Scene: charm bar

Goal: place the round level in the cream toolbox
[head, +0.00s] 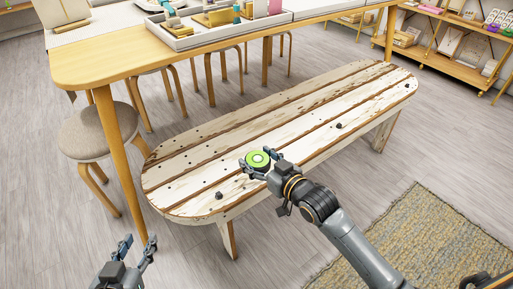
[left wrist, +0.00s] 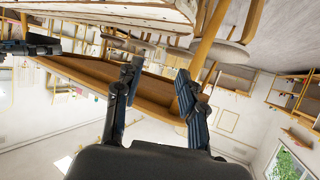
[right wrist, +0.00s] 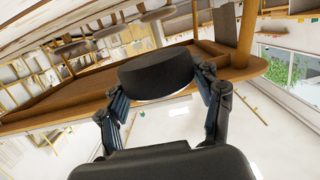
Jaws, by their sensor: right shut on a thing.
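The round level (head: 258,158) is a short disc with a bright green top and a dark side. My right gripper (head: 260,163) is shut on it above the whitewashed plank bench, near its front edge. In the right wrist view the level's dark side (right wrist: 156,72) shows between the fingertips of my right gripper (right wrist: 160,82). My left gripper (head: 139,243) is open and empty, low at the left and in front of the bench. Its spread fingers also show in the left wrist view (left wrist: 157,77). I cannot make out a cream toolbox in any view.
The plank bench (head: 200,165) carries a few small dark knobs and is otherwise clear. A wooden table (head: 85,65) behind it holds a white tray (head: 190,40) of small items. A round stool (head: 85,132) stands left; a woven rug (head: 425,240) lies right.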

